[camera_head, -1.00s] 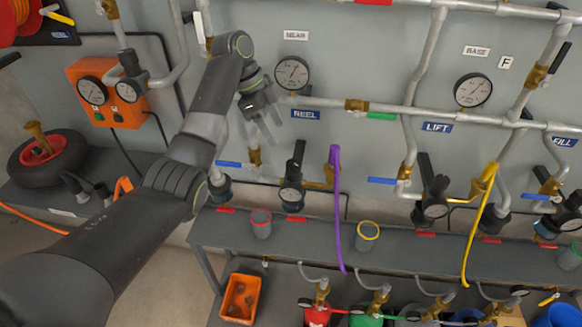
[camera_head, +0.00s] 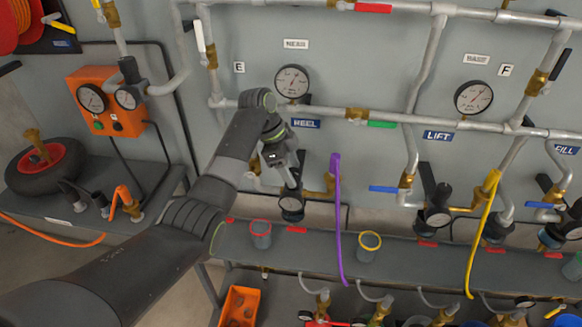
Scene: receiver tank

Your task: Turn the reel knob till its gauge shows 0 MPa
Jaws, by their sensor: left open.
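The reel regulator hangs on the wall below the blue REEL label (camera_head: 306,124). Its small gauge (camera_head: 291,204) faces me under the gripper, but its needle is too small to read. The black reel knob above that gauge is mostly hidden by my left gripper (camera_head: 290,177). The gripper comes in from the left, points down at the knob, and is open. I cannot tell whether its fingers are around the knob or only in front of it. My right gripper is not in view.
A purple hose (camera_head: 337,220) hangs just right of the reel regulator. A red-rimmed cup (camera_head: 260,234) and a yellow-rimmed cup (camera_head: 368,246) stand on the shelf below. The LIFT regulator (camera_head: 434,215) is farther right. A larger gauge (camera_head: 292,82) sits above.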

